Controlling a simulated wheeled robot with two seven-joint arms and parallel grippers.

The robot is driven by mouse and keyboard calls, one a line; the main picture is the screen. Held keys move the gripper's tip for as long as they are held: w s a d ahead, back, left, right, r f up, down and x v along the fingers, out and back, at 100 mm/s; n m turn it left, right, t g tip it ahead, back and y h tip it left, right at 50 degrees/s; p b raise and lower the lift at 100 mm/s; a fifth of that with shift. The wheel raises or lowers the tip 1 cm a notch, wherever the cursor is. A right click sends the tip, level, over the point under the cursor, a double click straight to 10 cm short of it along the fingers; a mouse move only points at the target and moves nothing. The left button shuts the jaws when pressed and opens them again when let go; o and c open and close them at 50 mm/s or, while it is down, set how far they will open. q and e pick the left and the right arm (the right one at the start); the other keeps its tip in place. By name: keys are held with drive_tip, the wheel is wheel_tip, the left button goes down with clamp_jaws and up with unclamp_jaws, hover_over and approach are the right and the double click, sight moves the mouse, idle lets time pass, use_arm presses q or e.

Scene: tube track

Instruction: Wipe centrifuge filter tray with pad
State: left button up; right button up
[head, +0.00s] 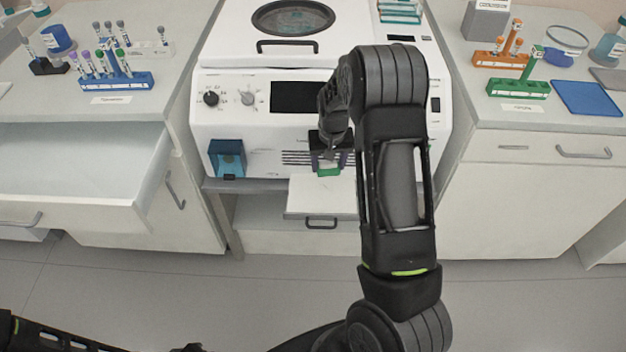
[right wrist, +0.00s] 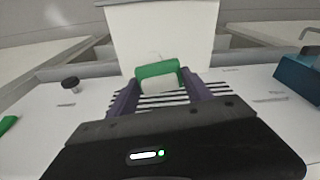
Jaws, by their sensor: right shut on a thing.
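My right gripper (head: 330,160) is shut on a pad with a green top and a pale underside. The pad (head: 329,172) shows at the back end of the pulled-out white filter tray (head: 305,199), low on the front of the white centrifuge (head: 290,137). In the right wrist view the pad (right wrist: 157,72) sits between the two purple fingers (right wrist: 160,95), with the tray (right wrist: 160,28) beyond it. I cannot tell whether the pad touches the tray. Part of my arm covers the tray's right side. My left gripper does not show.
A blue holder (head: 228,158) is fixed to the centrifuge front, left of the tray. An open drawer (head: 80,172) juts out at the left. Tube racks (head: 115,81) stand on both side counters. The floor before the tray is clear.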

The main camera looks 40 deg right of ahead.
drive_tip(key=shift+s+d+f+m, duration=0.15)
drive_tip(key=shift+s+d+m, duration=0.1)
drive_tip(key=shift+d+m, duration=0.4)
drive_tip(key=shift+s+d+r+m+b, duration=0.2)
drive_tip(key=shift+d+m+b, duration=0.1)
drive_tip(key=shift+d, duration=0.25)
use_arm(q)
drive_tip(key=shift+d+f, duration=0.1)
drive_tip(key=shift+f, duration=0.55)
use_arm(e)
drive_tip(key=shift+h, duration=0.3)
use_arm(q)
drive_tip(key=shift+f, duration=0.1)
use_arm(e)
drive_tip(key=shift+f, duration=0.1)
